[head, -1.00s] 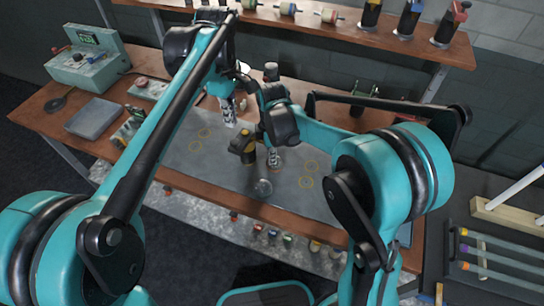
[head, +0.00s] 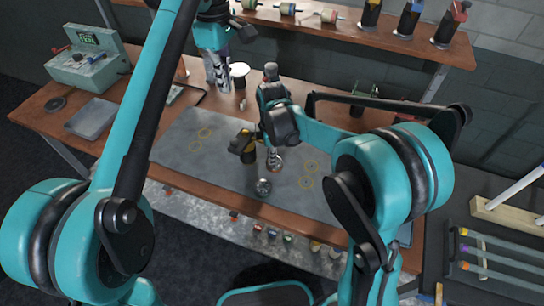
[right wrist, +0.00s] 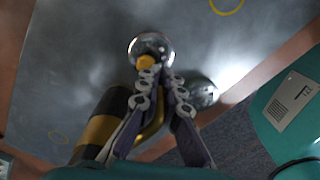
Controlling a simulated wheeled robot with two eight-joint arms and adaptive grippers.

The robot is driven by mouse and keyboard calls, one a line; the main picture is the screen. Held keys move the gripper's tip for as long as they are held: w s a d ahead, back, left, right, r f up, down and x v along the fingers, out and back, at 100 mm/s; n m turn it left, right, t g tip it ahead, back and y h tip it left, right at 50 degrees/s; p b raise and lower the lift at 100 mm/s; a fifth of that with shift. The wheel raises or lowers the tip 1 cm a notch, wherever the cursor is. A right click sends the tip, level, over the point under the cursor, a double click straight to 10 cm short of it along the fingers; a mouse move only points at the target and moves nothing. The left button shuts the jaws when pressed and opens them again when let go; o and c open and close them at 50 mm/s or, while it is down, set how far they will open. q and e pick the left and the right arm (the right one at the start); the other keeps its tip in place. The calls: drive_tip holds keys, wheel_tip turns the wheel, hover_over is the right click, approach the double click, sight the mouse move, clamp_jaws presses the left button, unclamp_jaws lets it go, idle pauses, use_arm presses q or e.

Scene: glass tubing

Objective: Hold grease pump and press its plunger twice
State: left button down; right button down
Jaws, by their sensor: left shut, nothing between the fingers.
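The grease pump (head: 243,147), black with a yellow band, stands on the grey mat (head: 190,163) near the middle of the bench. In the right wrist view the pump (right wrist: 98,130) is at lower left, partly hidden by my fingers. My right gripper (head: 274,158) is low over the mat, just right of the pump. In the right wrist view its fingertips (right wrist: 157,76) lie close together, with a yellow curved part between the fingers; whether they grip it is unclear. My left gripper (head: 220,82) is shut and empty, behind and above the pump. The plunger is not clear.
A shiny round object (head: 263,187) sits on the mat in front of the pump. The mat's left side is clear.

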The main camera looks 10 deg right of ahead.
idle(0.3)
drive_tip(key=c, duration=1.6)
unclamp_jaws()
wheel_tip(320, 180, up, 12)
